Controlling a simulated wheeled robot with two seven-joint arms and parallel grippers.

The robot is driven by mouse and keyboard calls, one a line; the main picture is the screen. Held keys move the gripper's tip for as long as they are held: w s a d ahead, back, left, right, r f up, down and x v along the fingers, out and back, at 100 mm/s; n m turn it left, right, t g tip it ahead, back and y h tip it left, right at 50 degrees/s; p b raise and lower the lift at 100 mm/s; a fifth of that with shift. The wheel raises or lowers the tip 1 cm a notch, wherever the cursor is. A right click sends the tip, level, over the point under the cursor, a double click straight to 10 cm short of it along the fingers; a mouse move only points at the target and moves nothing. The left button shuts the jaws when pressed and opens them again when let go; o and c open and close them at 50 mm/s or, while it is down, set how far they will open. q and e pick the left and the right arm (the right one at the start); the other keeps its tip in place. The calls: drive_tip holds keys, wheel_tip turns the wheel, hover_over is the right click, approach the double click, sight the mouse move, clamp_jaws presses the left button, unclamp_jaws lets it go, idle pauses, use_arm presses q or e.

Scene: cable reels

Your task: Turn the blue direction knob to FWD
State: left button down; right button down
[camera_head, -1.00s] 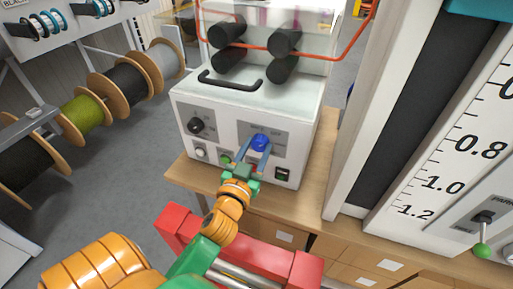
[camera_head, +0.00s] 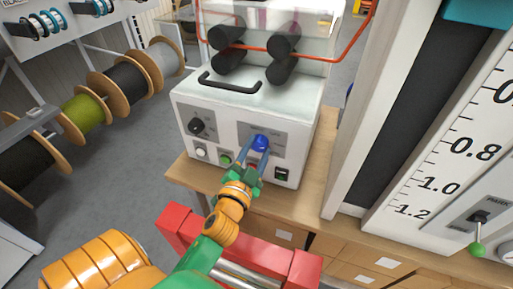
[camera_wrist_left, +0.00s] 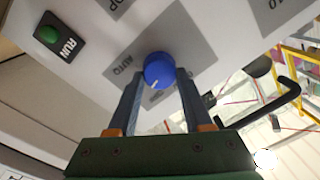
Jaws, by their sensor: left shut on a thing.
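The blue direction knob (camera_head: 260,143) is on a grey plate on the front of the white machine (camera_head: 180,113). It also shows in the left wrist view (camera_wrist_left: 158,68), with a white pointer mark towards the palm side. Of the plate's lettering, AUTO is readable; other words there are blurred or partly hidden by the fingers. My left gripper (camera_head: 257,152) reaches up to the knob, its two blue-grey fingers shut on the knob's sides, as the left wrist view (camera_wrist_left: 158,82) also shows. My right gripper is not in view.
A black knob (camera_head: 196,127), a white button (camera_head: 201,153) and a green button (camera_head: 226,159) sit left of the blue knob. A black switch (camera_head: 282,174) is lower right. A black handle (camera_head: 230,84) and rollers are above. Wooden reels (camera_head: 103,90) stand at left.

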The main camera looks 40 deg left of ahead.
use_arm(q)
drive_tip(key=shift+m, duration=1.4)
drive_tip(key=c, duration=0.7)
unclamp_jaws()
drive_tip(key=shift+r, duration=0.1)
drive_tip(key=o, duration=0.4)
drive_tip(key=shift+w, duration=0.15)
